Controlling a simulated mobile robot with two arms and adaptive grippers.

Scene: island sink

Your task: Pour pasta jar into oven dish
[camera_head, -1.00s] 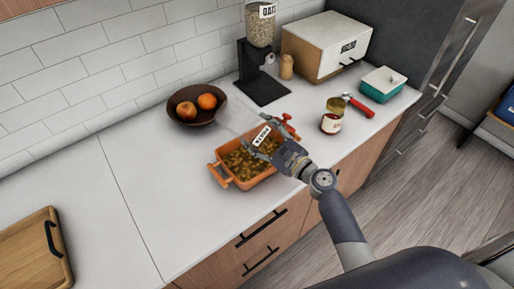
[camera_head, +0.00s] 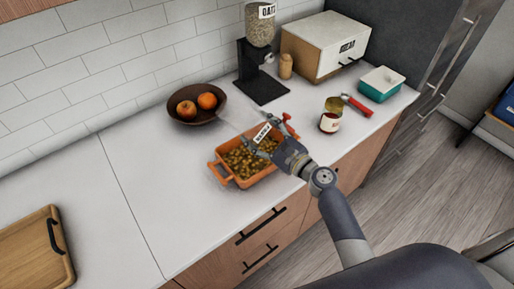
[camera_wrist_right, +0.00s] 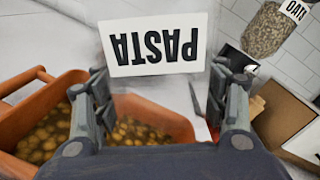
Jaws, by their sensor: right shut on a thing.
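The orange oven dish (camera_head: 222,176) sits on the white counter, its bottom covered with small yellow-brown pasta pieces (camera_head: 243,163). It also shows in the right wrist view (camera_wrist_right: 22,103). The clear pasta jar (camera_head: 235,113) is hard to see; its white PASTA label (camera_head: 262,133) shows, upside down in the right wrist view (camera_wrist_right: 155,44). My right gripper (camera_head: 268,147) is shut on the jar, over the dish's far right part. The jar is tipped, and it looks empty. My left gripper is not in view.
A dark bowl (camera_head: 180,119) with fruit stands behind the dish. An oats dispenser (camera_head: 262,85), a bread box (camera_head: 312,58), an open can (camera_head: 329,124), a red-handled tool (camera_head: 357,105) and a teal container (camera_head: 380,90) stand to the right. The left counter is clear up to a cutting board (camera_head: 30,262).

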